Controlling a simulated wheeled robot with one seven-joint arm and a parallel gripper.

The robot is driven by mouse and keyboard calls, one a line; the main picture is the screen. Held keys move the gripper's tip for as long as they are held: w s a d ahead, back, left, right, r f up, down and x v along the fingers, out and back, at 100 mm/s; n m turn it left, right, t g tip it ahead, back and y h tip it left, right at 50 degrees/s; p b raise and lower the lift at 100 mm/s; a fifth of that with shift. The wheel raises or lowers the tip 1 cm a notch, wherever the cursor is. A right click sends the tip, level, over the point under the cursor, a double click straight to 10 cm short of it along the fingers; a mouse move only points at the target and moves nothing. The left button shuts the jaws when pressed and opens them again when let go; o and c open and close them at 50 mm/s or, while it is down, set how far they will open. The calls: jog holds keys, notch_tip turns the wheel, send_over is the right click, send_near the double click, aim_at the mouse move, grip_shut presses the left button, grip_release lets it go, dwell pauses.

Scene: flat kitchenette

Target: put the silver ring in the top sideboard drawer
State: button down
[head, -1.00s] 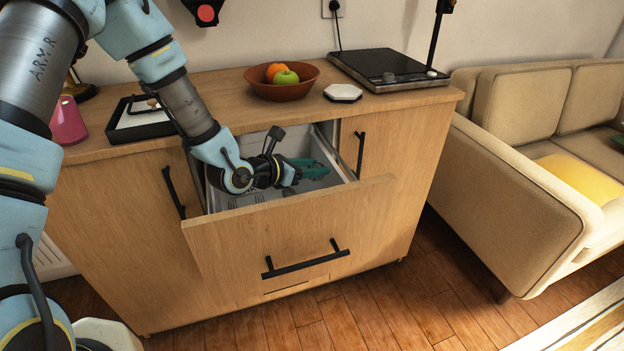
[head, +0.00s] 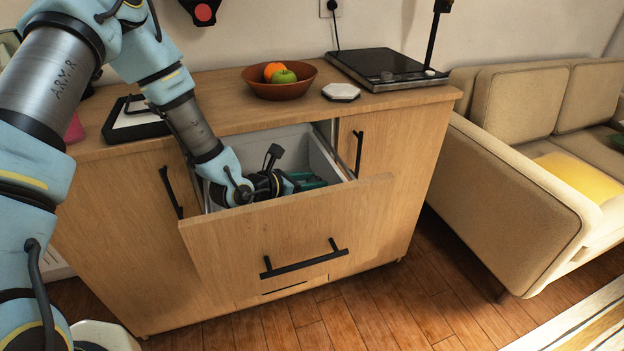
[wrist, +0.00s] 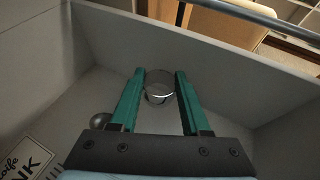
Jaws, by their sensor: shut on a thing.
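The silver ring (wrist: 160,87) is between the green fingertips of my gripper (wrist: 160,76) in the wrist view, and the gripper is shut on it. My gripper also shows in the head view (head: 306,182), down inside the open top sideboard drawer (head: 285,235), below the level of the countertop. The drawer's grey inner walls surround the fingers in the wrist view. The ring is hidden in the head view behind the drawer front and my gripper. I cannot tell whether the ring touches the drawer floor.
In the drawer are a round metallic thing (wrist: 100,120) and a card with lettering (wrist: 36,152). On the sideboard stand a fruit bowl (head: 279,86), a white octagonal coaster (head: 341,92), a black hotplate-like device (head: 385,68) and a dark tray (head: 135,122). A sofa (head: 530,170) stands to the right.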

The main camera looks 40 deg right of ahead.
jog(key=shift+c, duration=1.9)
grip_release()
jog(key=shift+r, duration=0.2)
jog(key=shift+r, duration=0.3)
jog(key=v, duration=1.2)
jog(key=shift+r, duration=0.2)
